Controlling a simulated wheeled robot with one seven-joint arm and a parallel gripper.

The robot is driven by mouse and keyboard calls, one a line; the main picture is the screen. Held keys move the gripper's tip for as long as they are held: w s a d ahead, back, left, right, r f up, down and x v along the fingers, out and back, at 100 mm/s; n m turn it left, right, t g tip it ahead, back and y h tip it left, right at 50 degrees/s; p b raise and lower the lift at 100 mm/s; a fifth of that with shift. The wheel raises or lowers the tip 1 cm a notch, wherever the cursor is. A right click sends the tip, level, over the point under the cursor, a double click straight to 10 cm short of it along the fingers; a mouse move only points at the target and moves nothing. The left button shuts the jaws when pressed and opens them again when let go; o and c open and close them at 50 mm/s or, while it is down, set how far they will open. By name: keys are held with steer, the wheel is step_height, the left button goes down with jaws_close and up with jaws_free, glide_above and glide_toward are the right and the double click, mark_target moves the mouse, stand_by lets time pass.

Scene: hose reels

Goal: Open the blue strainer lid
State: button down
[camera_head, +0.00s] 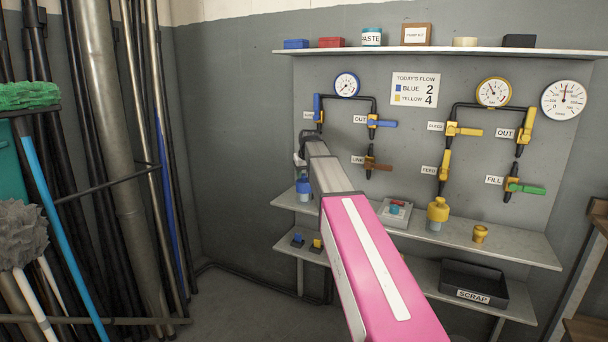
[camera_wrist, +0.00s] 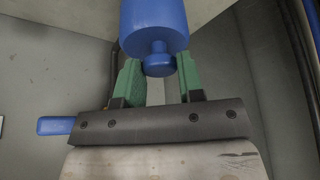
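The blue strainer (camera_head: 304,188) stands on the middle shelf at the left in the head view, with its blue lid on top. In the wrist view, which looks upside down, the blue lid (camera_wrist: 153,22) and its small round knob (camera_wrist: 158,62) show at the top middle. My gripper (camera_head: 302,163) is above the strainer in the head view, its fingers largely hidden by my arm. In the wrist view my gripper's green fingers (camera_wrist: 160,72) are apart, with the knob between them in the picture. I cannot tell whether a finger touches the knob.
A blue valve lever (camera_head: 383,124) sticks out from the panel above and right of the strainer. A small tray (camera_head: 394,214), a yellow strainer (camera_head: 437,213) and a yellow cup (camera_head: 480,234) share the shelf (camera_head: 515,247). Poles and pipes (camera_head: 110,150) stand at the left.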

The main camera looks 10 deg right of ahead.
steer(key=shift+w+d+r+g+y, duration=0.3)
steer(key=shift+w+d+g+y, duration=0.1)
steer(key=shift+w+g, duration=0.15)
steer(key=shift+w+d+r+g+y, duration=0.25)
steer(key=shift+w+g+y, duration=0.15)
steer(key=shift+w+g, duration=0.1)
steer(key=shift+w+d+r+m+g+y, duration=0.1)
steer(key=shift+w+d+m+g+y, duration=0.1)
steer(key=shift+w+d+g+y, duration=0.35)
steer(key=shift+w+d+r+m+g+y, duration=0.1)
steer(key=shift+w+d+m+g+y, duration=0.15)
steer(key=shift+w+g+y, duration=0.35)
steer(key=shift+s, duration=0.2)
steer(key=c, duration=0.7)
jaws_free()
steer(key=shift+c, duration=0.2)
steer(key=v, duration=0.7)
steer(key=shift+r, duration=0.25)
